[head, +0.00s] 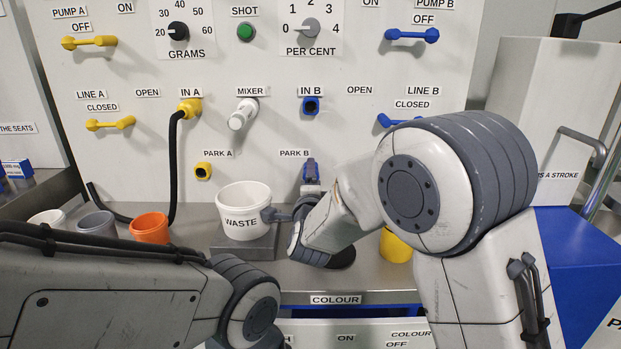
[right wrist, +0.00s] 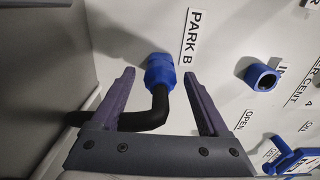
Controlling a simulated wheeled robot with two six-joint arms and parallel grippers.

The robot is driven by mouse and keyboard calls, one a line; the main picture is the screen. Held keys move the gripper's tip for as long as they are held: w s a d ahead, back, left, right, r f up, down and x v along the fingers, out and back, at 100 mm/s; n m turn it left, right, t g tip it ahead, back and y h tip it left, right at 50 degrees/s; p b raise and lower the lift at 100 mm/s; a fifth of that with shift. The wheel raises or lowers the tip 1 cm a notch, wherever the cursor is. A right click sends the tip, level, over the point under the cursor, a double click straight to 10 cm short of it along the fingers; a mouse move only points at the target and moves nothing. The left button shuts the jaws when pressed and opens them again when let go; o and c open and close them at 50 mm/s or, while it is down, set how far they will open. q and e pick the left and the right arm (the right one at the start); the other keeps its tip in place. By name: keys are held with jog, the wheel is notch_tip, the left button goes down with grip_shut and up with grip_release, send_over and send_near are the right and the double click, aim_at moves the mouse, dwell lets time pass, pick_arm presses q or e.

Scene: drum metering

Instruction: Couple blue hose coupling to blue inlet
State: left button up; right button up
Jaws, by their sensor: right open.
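The blue hose coupling (right wrist: 160,72) sits at the PARK B place on the panel, with a black hose bending down from it. In the head view the coupling (head: 311,168) is partly covered by my right gripper (head: 310,189). My right gripper (right wrist: 159,76) is open, its two fingers on either side of the coupling and hose, with gaps visible in the wrist view. The blue inlet (head: 311,106) under the IN B label is empty; it also shows in the right wrist view (right wrist: 262,76). My left gripper is not seen; only its arm shows at lower left.
A white WASTE bucket (head: 244,211) stands just left of my right gripper. An orange cup (head: 150,228) and a yellow cup (head: 396,246) stand on the bench. The yellow coupling (head: 189,108) with its black hose is at IN A. A white mixer nozzle (head: 242,114) is left of IN B.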

grip_shut()
dwell(0.3)
jog(key=shift+s+b, duration=0.9)
jog(key=shift+s, duration=1.15)
jog(key=shift+s+b, duration=0.3)
jog(key=shift+s, duration=0.65)
jog(key=shift+s+b, duration=0.55)
jog(key=shift+s, duration=1.45)
